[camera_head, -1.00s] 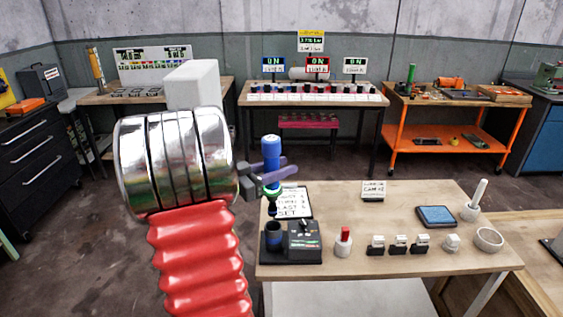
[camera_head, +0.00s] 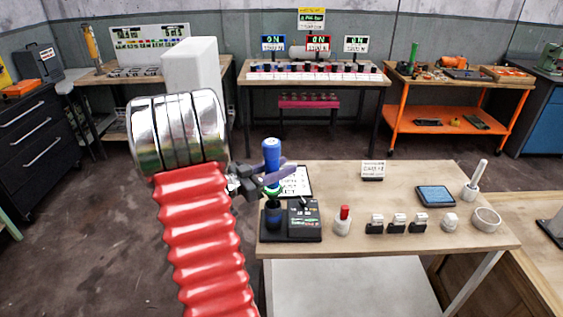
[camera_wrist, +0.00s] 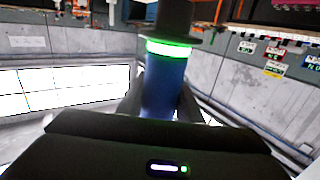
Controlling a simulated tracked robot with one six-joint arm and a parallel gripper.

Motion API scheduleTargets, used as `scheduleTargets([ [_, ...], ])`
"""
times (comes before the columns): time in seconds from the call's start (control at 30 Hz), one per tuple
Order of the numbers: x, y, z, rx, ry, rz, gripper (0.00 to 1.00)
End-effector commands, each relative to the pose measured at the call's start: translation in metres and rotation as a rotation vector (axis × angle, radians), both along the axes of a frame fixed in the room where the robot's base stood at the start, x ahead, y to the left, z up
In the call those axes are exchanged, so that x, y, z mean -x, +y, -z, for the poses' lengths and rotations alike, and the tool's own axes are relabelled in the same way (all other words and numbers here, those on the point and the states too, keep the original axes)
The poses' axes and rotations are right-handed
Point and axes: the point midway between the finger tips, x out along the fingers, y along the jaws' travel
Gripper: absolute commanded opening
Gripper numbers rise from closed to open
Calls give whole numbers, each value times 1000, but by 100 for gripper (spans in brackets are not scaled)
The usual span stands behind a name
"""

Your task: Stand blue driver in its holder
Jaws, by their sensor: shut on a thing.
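The blue driver (camera_head: 271,152) is upright in my gripper (camera_head: 272,176), which is shut around its body. A green ring shows on the driver below the jaws, with a dark part under it. The dark holder cup (camera_head: 274,219) stands on a black base (camera_head: 290,237) at the table's left front corner. The driver's lower end is in line with the cup's mouth in the head view; I cannot tell whether it is inside. In the wrist view the blue driver (camera_wrist: 163,88) is between the jaws, with a lit green ring and a dark collar.
A grey panel unit (camera_head: 305,217) shares the base, with a clipboard (camera_head: 294,182) behind. To the right are a red-topped piece (camera_head: 343,219), several small blocks, a white bowl (camera_head: 486,219) and a blue tablet (camera_head: 435,196). The table's middle is clear.

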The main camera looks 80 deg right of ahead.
Motion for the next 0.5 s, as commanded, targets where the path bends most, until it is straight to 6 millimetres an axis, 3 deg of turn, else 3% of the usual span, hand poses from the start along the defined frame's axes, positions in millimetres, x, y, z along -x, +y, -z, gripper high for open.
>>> scheduleTargets([
  [0.5, 0, 0, 38, 1, 3, 0, 3],
])
